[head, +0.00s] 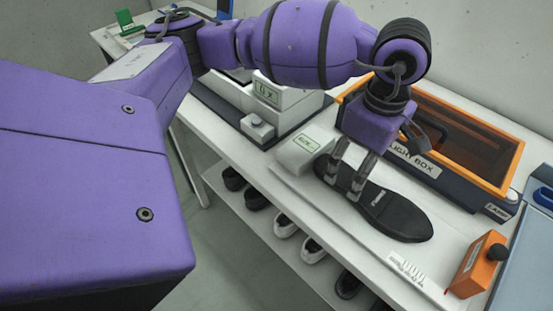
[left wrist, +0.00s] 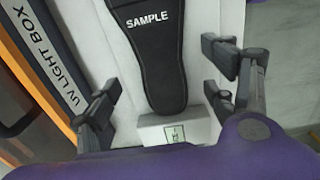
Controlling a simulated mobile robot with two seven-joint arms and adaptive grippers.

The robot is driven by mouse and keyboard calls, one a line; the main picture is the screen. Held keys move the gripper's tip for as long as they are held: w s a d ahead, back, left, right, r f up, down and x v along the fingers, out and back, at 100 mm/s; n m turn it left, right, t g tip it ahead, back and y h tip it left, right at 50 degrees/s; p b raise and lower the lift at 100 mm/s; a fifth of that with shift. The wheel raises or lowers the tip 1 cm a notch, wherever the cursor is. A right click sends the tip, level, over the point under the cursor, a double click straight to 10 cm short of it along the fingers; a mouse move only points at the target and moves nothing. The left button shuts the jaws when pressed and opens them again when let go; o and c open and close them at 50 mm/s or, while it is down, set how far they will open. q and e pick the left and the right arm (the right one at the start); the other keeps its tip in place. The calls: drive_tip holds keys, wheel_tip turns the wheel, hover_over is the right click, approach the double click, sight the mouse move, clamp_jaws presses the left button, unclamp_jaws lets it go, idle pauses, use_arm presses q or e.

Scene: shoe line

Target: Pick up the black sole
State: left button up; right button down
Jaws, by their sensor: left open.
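The black sole (head: 395,215) lies flat on the white bench, its long axis running from back left to front right in the head view. In the left wrist view the sole (left wrist: 155,60) bears the word SAMPLE and its narrow end points to the wrist. My left gripper (head: 345,182) is at the sole's back-left part. In the left wrist view the gripper (left wrist: 160,88) is open, one finger on each side of the sole, with nothing held. Contact between fingers and sole cannot be told. My right gripper is not in view.
The orange-framed UV light box (head: 470,135) stands along the right. An orange box with a black knob (head: 472,268) is at the front right. Several shoes (head: 286,225) rest on a lower shelf.

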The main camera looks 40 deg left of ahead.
sight(349, 182)
use_arm(q)
drive_tip(key=f, duration=0.4)
drive_tip(key=shift+a, duration=0.2)
drive_tip(key=shift+r, duration=0.1)
drive_tip(key=c, duration=1.5)
